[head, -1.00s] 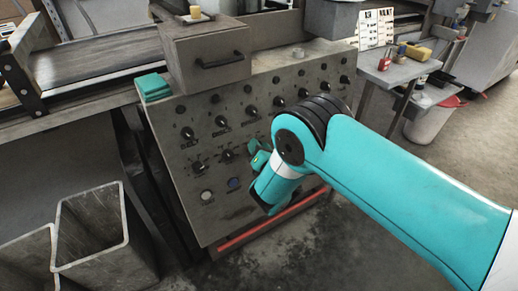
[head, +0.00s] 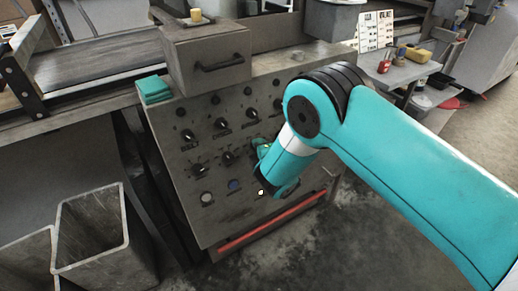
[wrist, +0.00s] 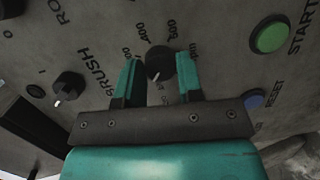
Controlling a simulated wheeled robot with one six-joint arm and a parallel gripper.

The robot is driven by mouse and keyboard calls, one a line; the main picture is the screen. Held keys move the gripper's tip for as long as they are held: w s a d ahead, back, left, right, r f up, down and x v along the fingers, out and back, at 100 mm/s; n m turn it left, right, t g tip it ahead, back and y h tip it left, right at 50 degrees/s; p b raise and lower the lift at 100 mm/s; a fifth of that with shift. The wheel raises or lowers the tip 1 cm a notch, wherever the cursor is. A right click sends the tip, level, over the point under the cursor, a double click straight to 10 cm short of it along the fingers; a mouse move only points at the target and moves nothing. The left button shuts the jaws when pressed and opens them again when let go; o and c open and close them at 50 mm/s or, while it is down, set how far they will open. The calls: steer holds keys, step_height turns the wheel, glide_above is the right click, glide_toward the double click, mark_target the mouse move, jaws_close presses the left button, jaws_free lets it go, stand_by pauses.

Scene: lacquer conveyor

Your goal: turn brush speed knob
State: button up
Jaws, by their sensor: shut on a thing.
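A black round knob (wrist: 160,64) with a white pointer mark and a printed scale, with 400 and 500 legible, is in the wrist view. My gripper (wrist: 157,72) has one teal finger on each side of it and is shut on it. The pointer points toward the bottom left of that view. In the head view my gripper (head: 262,150) is at the middle of the grey control panel (head: 222,222), and my arm hides the gripped knob there.
Several other knobs fill the panel. Open grey bins (head: 120,245) stand at the lower left.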

steer(key=m+g+y+b, duration=0.1)
steer(key=m+b, duration=0.1)
steer(key=m, duration=0.5)
steer(key=m+g+y+b, duration=0.1)
steer(key=m+y+b, duration=0.1)
steer(key=m, duration=0.4)
steer(key=m+g+y+b, duration=0.1)
steer(key=m+b, duration=0.1)
steer(key=m, duration=0.5)
steer(key=shift+d+f+m+g+b, duration=0.1)
steer(key=shift+d+m+g+b, duration=0.05)
steer(key=shift+m+g+b, duration=0.15)
steer(key=shift+y, duration=0.4)
stand_by(0.3)
steer(key=o, duration=0.9)
steer(key=shift+w, duration=0.1)
